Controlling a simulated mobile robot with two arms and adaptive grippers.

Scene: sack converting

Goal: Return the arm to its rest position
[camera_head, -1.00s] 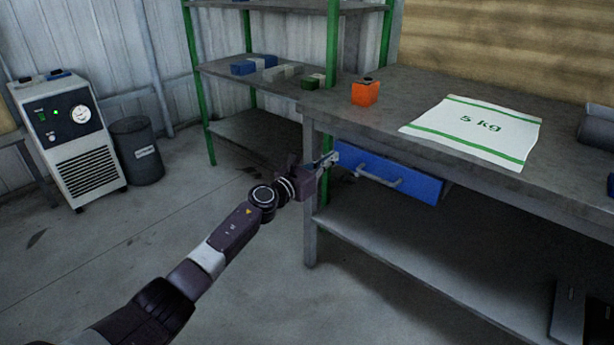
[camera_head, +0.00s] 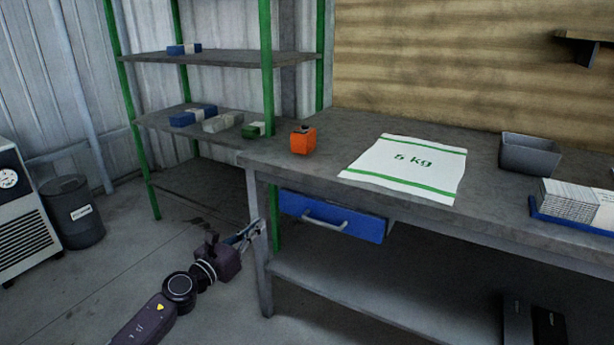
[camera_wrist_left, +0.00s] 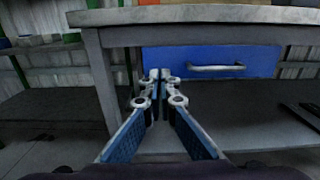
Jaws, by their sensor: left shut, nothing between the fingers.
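My left arm comes in from the lower left in the head view. Its gripper (camera_head: 254,231) is in front of the workbench's left leg, below the tabletop and left of the blue drawer (camera_head: 331,216). In the left wrist view the fingers of the gripper (camera_wrist_left: 158,76) meet at their tips and hold nothing. The drawer front, with its metal handle, also shows there behind and to the right of the fingers (camera_wrist_left: 215,62). The drawer looks shut. My right gripper is not in view.
The workbench (camera_head: 300,172) carries an orange box (camera_head: 303,140), a white "5 kg" sack (camera_head: 408,166), a grey bin (camera_head: 530,153) and a blue tray (camera_head: 545,217) of stacked white pieces. Green-posted shelves (camera_head: 215,58) stand behind. A dark drum (camera_head: 72,212) stands left. Floor around the arm is clear.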

